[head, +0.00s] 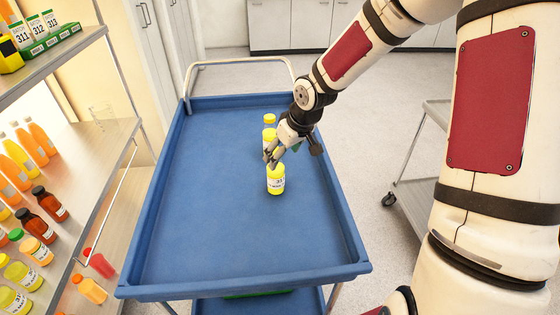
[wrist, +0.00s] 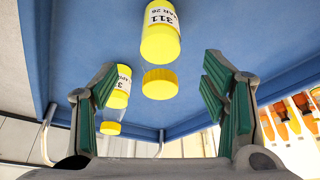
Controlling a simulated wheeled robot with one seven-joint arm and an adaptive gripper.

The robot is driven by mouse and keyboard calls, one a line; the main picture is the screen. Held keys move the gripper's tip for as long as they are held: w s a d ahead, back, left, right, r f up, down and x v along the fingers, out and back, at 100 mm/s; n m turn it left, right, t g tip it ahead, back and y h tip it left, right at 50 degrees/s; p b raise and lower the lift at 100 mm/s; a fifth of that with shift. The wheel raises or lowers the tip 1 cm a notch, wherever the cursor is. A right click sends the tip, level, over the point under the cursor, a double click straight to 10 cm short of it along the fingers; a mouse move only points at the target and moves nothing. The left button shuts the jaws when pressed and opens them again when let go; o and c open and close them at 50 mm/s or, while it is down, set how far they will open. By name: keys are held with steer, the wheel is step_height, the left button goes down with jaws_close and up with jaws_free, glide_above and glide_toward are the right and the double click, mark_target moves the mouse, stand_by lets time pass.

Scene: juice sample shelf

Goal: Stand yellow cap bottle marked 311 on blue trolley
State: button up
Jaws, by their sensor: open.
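The yellow bottle marked 311 (head: 276,183) stands upright on the blue trolley (head: 215,235), near its middle. In the wrist view the 311 bottle (wrist: 160,35) appears upside down, with its label readable and its yellow cap toward the bottom. My gripper (head: 271,158) is just above and behind this bottle in the head view and hides part of its top. In the wrist view my gripper (wrist: 160,75) has its fingers spread, with nothing held; the bottle lies beyond the gap between them.
A second yellow-capped bottle (head: 269,121) stands behind my gripper on the trolley; its label is only partly readable. A shelf (head: 95,150) with several juice bottles is on the left. Green holders (head: 40,45) marked 311, 312 and 313 sit on its top. Most of the trolley is clear.

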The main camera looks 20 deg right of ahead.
steer(key=s+d+r+m+h, duration=0.15)
steer(key=s+r+h, duration=0.25)
steer(key=s+r, duration=1.2)
steer(key=s+a+r+m+y, duration=0.1)
steer(key=s+r, duration=0.2)
steer(key=s, duration=0.4)
steer(key=s+a+r+m+y, duration=0.1)
steer(key=s+r+m, duration=0.1)
steer(key=s, duration=0.6)
steer(key=shift+a+r+t+p, duration=0.35)
steer(key=shift+r+t, duration=0.05)
steer(key=shift+r, duration=0.45)
steer(key=shift+c, duration=0.2)
